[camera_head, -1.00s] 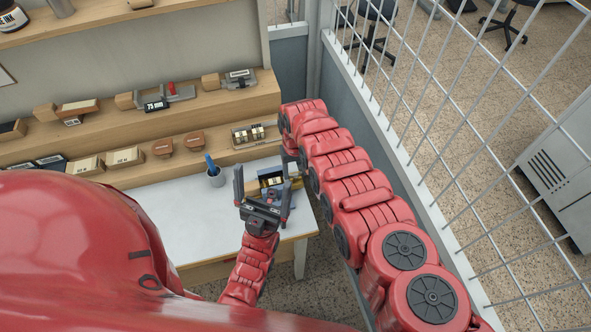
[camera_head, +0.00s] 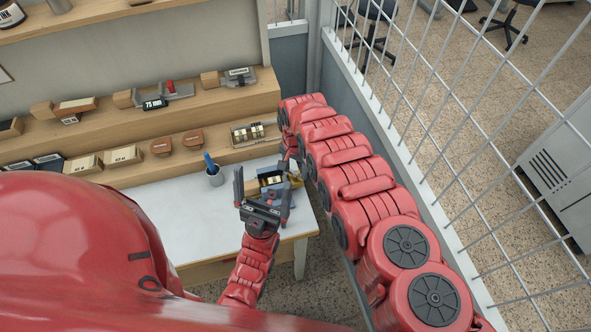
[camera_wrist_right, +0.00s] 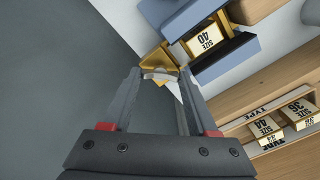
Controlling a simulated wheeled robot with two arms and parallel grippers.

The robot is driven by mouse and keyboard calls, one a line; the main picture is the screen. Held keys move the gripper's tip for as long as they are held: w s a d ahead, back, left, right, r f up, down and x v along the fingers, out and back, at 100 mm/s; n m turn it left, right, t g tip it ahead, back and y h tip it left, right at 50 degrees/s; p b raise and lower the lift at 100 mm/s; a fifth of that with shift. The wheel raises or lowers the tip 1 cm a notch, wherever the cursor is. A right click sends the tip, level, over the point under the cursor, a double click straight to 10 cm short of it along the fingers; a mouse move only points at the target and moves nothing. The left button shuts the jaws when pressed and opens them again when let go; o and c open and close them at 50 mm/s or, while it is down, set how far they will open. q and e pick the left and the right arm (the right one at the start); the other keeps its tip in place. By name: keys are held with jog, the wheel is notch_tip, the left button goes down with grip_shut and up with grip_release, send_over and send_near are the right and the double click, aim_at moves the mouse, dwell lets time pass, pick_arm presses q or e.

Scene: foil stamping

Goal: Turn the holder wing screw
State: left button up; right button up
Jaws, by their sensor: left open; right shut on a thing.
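The type holder (camera_head: 270,184) stands on the white table, partly hidden behind my left gripper. In the right wrist view it shows as a blue-grey body (camera_wrist_right: 190,14) with a brass block marked SIZE 40 (camera_wrist_right: 207,38) in it. At its near end is a brass end piece (camera_wrist_right: 153,58) with a pale wing screw (camera_wrist_right: 160,74). My right gripper (camera_wrist_right: 160,78) is shut on the wing screw. In the head view the right gripper is mostly hidden by its arm. My left gripper (camera_head: 263,190) is open, its fingers pointing up, in front of the holder.
Wooden shelves (camera_head: 200,118) behind the table hold type blocks and boxes (camera_head: 122,156). A wire mesh fence (camera_head: 420,110) runs along the right. The table's left part is clear.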

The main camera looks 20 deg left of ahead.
jog(key=shift+f+m+b, duration=0.15)
jog(key=shift+m+b, duration=0.35)
jog(key=shift+m, duration=0.5)
jog(key=m+b, duration=0.2)
jog(key=shift+m, duration=0.3)
jog(key=m+b, duration=0.3)
jog(key=shift+m, duration=0.4)
jog(key=shift+w+m+b, duration=0.1)
jog(key=shift+m+b, duration=0.55)
jog(key=shift+m, duration=0.15)
jog(key=shift+m+b, duration=0.55)
jog(key=shift+m, duration=0.35)
jog(key=m+b, duration=0.1)
jog(key=m, duration=0.2)
jog(key=shift+m+b, duration=0.3)
jog(key=m+b, duration=0.1)
jog(key=m, duration=0.2)
jog(key=shift+m, duration=0.4)
jog(key=m, duration=0.2)
jog(key=shift+m, duration=0.4)
jog(key=shift+a+r+m+p, duration=0.1)
jog(key=shift+r+m+p, duration=0.15)
jog(key=shift+m, duration=0.3)
jog(key=shift+r+m+p, duration=0.1)
jog(key=shift+m+p, duration=0.15)
jog(key=shift+m, duration=0.3)
jog(key=shift+m+p, duration=0.8)
jog(key=shift+m, duration=0.2)
jog(key=shift+f, duration=0.15)
jog(key=shift+m, duration=0.3)
